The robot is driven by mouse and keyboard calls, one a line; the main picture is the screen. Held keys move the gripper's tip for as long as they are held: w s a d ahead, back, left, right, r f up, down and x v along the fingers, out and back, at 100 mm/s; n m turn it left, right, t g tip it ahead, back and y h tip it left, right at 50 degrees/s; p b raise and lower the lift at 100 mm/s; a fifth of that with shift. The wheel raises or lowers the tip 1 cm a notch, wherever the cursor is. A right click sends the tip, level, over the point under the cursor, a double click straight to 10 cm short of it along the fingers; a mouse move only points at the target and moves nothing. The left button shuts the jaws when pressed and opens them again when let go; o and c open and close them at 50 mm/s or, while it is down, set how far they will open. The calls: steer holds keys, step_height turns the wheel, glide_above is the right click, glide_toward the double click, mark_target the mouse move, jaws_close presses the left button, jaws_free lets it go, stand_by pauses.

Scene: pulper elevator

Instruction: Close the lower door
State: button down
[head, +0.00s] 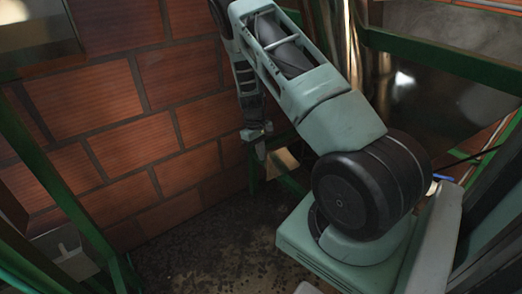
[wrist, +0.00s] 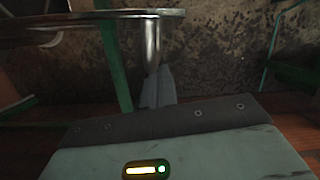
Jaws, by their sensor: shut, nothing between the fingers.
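My gripper (head: 258,150) hangs at the end of my arm near the brick wall in the head view. In the wrist view the grey fingers of my gripper (wrist: 158,88) are together and hold nothing. A shiny metal plate (wrist: 90,15) with a rounded edge and a metal stem (wrist: 152,45) stands just beyond the fingertips there; I cannot tell whether they touch. A small shiny panel (head: 284,160) shows just right of my gripper in the head view, partly hidden by my arm. I cannot tell which part is the lower door.
A brick wall (head: 140,100) rises close behind my gripper. Green frame posts (head: 55,180) stand at left, and a green beam (head: 440,58) crosses at upper right before a large metal surface (head: 450,100). The dark, speckled floor (head: 205,245) is mostly clear.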

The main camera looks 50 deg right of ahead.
mark_target(272, 167)
steer(key=s+a+n+p, duration=0.1)
steer(key=s+n, duration=0.1)
steer(key=s+a+n+h+p, duration=0.1)
steer(key=s+n, duration=0.1)
steer(key=s, duration=0.1)
steer(key=s+a+n+p, duration=0.1)
steer(key=s+a+n, duration=0.1)
steer(key=shift+s+r+n, duration=0.15)
steer(key=shift+s+n, duration=0.25)
steer(key=s+d+n+h+p, duration=0.1)
steer(key=s+n+p, duration=0.1)
steer(key=s, duration=0.7)
steer(key=shift+s+d+n+t, duration=0.25)
steer(key=shift+d+n+t, duration=0.15)
steer(key=shift+n, duration=0.1)
